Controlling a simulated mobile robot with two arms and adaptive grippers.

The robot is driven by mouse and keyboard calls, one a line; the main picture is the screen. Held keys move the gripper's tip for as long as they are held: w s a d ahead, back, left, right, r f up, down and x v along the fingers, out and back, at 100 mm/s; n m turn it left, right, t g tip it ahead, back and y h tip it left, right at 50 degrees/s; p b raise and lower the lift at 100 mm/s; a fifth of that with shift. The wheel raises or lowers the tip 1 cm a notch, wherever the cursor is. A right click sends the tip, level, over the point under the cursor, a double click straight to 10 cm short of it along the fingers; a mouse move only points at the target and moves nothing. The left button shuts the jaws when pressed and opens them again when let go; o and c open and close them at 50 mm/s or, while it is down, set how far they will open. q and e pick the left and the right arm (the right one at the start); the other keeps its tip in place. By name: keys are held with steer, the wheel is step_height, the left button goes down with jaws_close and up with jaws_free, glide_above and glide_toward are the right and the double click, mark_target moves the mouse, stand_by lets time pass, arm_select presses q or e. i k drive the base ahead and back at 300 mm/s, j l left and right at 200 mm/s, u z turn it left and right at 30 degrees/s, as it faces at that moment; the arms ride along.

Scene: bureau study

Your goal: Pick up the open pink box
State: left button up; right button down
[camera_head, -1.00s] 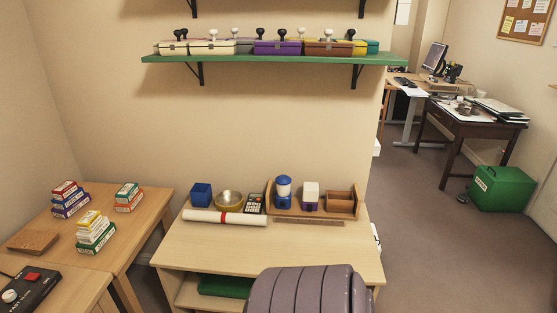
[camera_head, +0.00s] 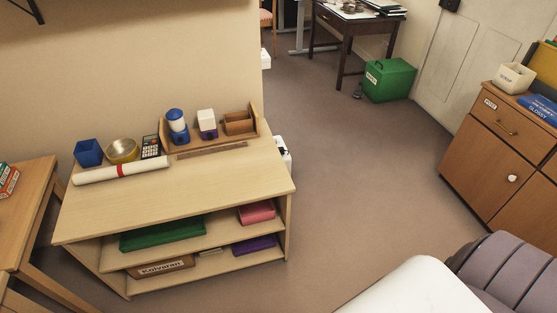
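A pink box (camera_head: 257,212) lies on the upper inner shelf of the light wooden desk (camera_head: 200,195), at its right end under the desk top. It is small in the view, and I cannot tell whether its lid is open. Neither of my grippers is in view.
A green box (camera_head: 163,233) shares the pink box's shelf. A purple box (camera_head: 254,244) and a brown box (camera_head: 160,268) are on the shelf below. The desk top holds a blue cup (camera_head: 89,153), bowl, calculator and paper roll. Floor (camera_head: 350,190) is clear right of the desk, up to a wooden cabinet (camera_head: 500,150).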

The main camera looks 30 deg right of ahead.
mark_target(251, 214)
steer(key=z, duration=0.7)
steer(key=i+j+z, duration=0.5)
steer(key=k, duration=0.1)
